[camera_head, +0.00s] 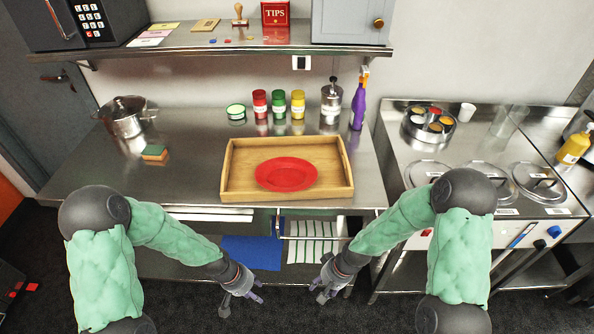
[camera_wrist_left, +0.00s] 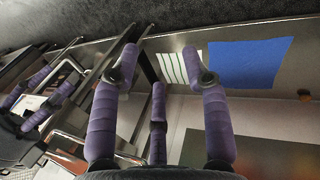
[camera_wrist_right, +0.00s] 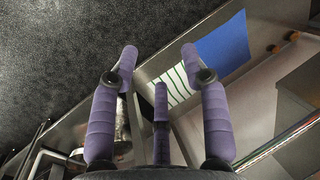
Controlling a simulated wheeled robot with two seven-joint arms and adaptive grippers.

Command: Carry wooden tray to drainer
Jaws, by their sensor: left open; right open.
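The wooden tray (camera_head: 342,186) lies flat on the steel counter near its front edge, with a red plate (camera_head: 286,174) in it. No drainer can be made out for certain in these views. My left gripper (camera_head: 242,297) is open and empty, low in front of the counter and below the tray's level. Its spread purple fingers show in the left wrist view (camera_wrist_left: 160,70). My right gripper (camera_head: 325,289) is open and empty, also low in front of the counter, right of the left one. Its fingers show in the right wrist view (camera_wrist_right: 158,70). Neither gripper touches the tray.
Left of the tray are a sponge (camera_head: 154,153) and a steel pot (camera_head: 127,117). Behind it stand several spice jars (camera_head: 279,105), a steel dispenser (camera_head: 331,104) and a purple bottle (camera_head: 358,106). A steel unit with lidded pots (camera_head: 485,180) stands right. A blue cloth (camera_head: 252,253) lies below the counter.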

